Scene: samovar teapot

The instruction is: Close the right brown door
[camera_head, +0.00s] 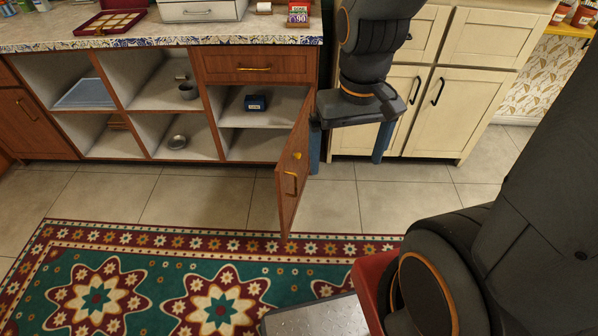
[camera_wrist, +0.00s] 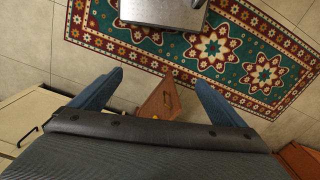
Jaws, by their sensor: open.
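The right brown door (camera_head: 295,172) stands wide open in the head view, swung out from the right end of the brown cabinet toward the rug. Its brass handle (camera_head: 291,184) faces left. My gripper (camera_head: 348,165) points down just to the right of the door, near its hinge side. Its two blue fingers are spread wide with nothing held. In the wrist view, the door's top part (camera_wrist: 163,102) appears between the fingers of my gripper (camera_wrist: 158,80), farther down; whether a finger touches it I cannot tell.
The open right compartment holds a small dark blue box (camera_head: 256,103). A brown drawer (camera_head: 255,66) is shut above it. A cream cabinet (camera_head: 460,90) stands behind my gripper. A patterned rug (camera_head: 150,285) covers the floor in front; tiles around the door are clear.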

